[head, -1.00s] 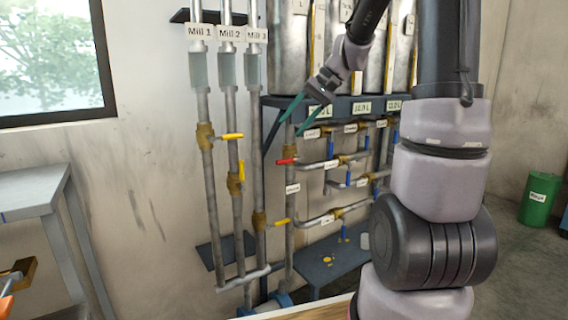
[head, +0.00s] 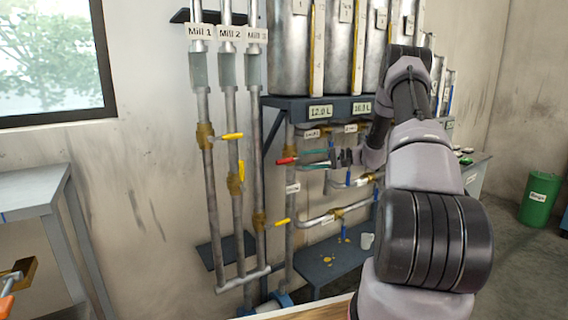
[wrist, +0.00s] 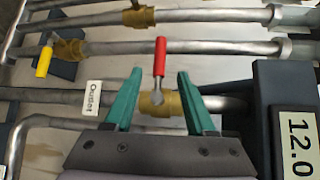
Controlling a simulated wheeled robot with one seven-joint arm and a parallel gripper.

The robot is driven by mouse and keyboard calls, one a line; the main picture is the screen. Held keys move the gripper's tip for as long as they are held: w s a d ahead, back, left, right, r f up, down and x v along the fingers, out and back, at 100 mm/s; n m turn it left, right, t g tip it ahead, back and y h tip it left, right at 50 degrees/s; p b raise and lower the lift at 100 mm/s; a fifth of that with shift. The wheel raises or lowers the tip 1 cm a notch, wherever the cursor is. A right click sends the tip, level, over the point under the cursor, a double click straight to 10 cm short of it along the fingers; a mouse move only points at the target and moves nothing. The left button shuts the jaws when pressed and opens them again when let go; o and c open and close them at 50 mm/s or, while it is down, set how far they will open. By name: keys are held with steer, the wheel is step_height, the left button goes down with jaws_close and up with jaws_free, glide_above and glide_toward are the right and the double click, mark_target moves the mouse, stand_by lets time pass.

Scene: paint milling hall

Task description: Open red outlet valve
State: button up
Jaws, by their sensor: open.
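The red outlet valve handle (head: 286,161) sticks out sideways, across its upright pipe, in the head view. In the wrist view the red handle (wrist: 160,56) stands perpendicular to its pipe on a brass valve body (wrist: 172,103). An "Outlet" label (wrist: 92,97) is on the same pipe. My gripper (head: 303,158) is at valve height, right of the handle in the head view. In the wrist view my gripper (wrist: 159,72) is open, with one green finger on each side of the handle and visible gaps between. I cannot tell its exact depth.
Mill pipes with yellow-handled valves (head: 232,136) stand left of the outlet pipe. A dark shelf (head: 345,106) with metal tanks (head: 290,50) is above my gripper. Lower pipes carry blue-handled valves (head: 344,228). A low grey table (head: 322,270) holds a white cup (head: 367,241).

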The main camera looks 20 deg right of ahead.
mark_target(288, 161)
steer(key=x, duration=1)
jaws_close()
stand_by(1.2)
